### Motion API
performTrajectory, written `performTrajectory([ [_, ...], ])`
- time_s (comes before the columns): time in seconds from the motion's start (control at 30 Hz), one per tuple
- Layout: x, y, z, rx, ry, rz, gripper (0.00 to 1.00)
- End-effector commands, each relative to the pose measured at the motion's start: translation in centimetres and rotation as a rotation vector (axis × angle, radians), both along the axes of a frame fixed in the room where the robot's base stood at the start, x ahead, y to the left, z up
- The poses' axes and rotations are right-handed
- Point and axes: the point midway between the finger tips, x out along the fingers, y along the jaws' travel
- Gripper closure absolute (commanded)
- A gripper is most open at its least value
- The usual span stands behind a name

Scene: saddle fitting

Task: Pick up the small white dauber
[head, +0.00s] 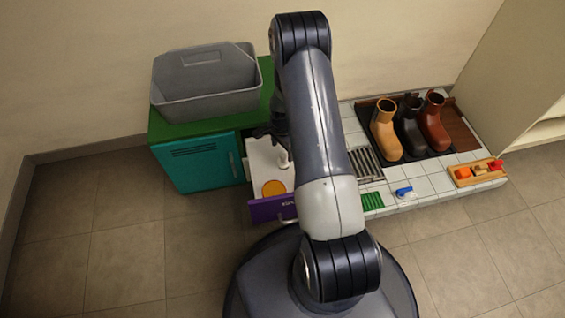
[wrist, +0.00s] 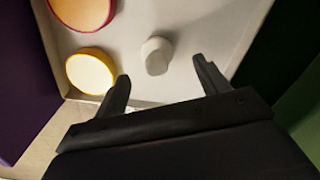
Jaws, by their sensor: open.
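The small white dauber (wrist: 156,55) stands in a white-lined open drawer. In the wrist view it lies just beyond the fingertips, roughly between them. My gripper (wrist: 160,78) is open and empty, its two dark fingers apart. In the head view the dauber (head: 284,161) shows in the drawer, close to my dark gripper (head: 276,138), which is partly hidden by my arm. I cannot tell whether a finger touches the dauber.
The drawer's purple front (head: 270,209) is pulled out from a green cabinet (head: 199,164). Two round tins, one yellow (wrist: 90,72) and one red-rimmed (wrist: 82,12), lie beside the dauber. A grey bin (head: 205,85) stands on top. Boots (head: 384,130) stand on the tiled platform at right.

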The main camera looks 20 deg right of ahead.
Motion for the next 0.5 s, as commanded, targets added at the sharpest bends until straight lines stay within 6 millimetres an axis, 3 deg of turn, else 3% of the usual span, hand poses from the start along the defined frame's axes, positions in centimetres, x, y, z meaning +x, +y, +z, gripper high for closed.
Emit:
performTrajectory([
  [0.5,-0.5,-0.2,-6.1,0.001,-0.001,0.002,0.30],
])
